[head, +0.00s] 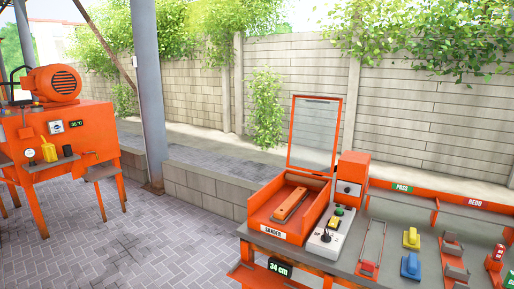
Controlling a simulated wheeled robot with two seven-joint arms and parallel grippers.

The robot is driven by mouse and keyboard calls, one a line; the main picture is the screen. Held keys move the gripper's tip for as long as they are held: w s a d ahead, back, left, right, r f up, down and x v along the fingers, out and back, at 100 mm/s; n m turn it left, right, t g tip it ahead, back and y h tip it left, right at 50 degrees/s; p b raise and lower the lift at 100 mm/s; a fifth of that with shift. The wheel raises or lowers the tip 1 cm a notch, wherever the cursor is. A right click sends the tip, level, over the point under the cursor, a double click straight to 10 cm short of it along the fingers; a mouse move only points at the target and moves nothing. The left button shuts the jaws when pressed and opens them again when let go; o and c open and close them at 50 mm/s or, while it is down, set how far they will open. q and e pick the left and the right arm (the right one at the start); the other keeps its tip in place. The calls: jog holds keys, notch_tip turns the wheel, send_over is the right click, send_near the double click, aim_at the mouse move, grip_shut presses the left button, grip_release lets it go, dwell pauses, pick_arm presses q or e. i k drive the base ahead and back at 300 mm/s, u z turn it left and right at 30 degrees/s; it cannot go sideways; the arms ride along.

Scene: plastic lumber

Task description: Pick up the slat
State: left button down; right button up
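A long, narrow orange-brown piece (290,205) lies inside the open orange box labelled SANDER (273,229). It looks like a slat, but I cannot tell for sure. The box's framed clear lid (315,133) stands raised behind it. Neither of my grippers is in view.
An orange-legged grey bench (342,268) holds a control box (326,236), yellow (411,238) and blue (410,265) items, and PASS (402,188) and REDO (475,202) signs. An orange machine (62,147) stands left, beside a grey post (149,95). Paving between is clear.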

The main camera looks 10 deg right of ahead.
aim_at(284, 211)
jog(key=u, duration=0.8)
jog(key=i, duration=4.1)
jog(key=z, duration=2.65)
jog(key=i, duration=2.75)
jog(key=z, duration=2.15)
